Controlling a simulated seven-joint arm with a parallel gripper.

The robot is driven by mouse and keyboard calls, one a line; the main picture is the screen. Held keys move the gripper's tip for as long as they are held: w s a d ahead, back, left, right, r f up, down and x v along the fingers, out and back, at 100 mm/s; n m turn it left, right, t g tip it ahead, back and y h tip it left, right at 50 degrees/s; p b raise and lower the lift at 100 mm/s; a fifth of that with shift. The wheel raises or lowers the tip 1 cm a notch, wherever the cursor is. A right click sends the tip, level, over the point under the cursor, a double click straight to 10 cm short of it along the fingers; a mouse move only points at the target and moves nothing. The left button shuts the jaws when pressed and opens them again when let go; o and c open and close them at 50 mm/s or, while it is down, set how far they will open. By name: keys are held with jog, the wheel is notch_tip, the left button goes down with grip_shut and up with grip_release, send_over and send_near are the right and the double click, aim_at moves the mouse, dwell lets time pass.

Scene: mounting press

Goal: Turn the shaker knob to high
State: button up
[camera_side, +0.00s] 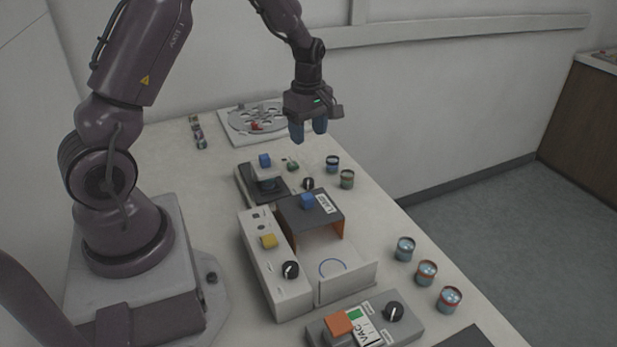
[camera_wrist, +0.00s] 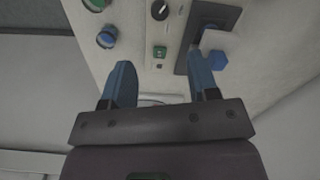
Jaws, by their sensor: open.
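A small black knob (camera_side: 308,183) stands beside a dark device (camera_side: 246,181) at the middle of the bench; no label naming either as the shaker is readable. In the wrist view the black knob (camera_wrist: 159,10) has a pale pointer mark and sits at the top edge, left of the dark device (camera_wrist: 190,62). A green button (camera_side: 292,165) is near the knob and shows between the fingers in the wrist view (camera_wrist: 160,52). My gripper (camera_side: 309,132) is open and empty, with blue fingers pointing down. It hangs above the bench, behind the knob in the side view, touching nothing.
A lamp box (camera_side: 322,207) and white console with another black knob (camera_side: 290,269) are nearer. A vacuum box has a third knob (camera_side: 394,311). Jars (camera_side: 347,179) line the right edge.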

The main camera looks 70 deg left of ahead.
aim_at(309, 180)
jog(key=shift+n, duration=0.5)
notch_tip(309, 180, down, 13)
jog(key=shift+c, duration=0.4)
jog(key=c, duration=0.8)
jog(key=shift+c, duration=0.2)
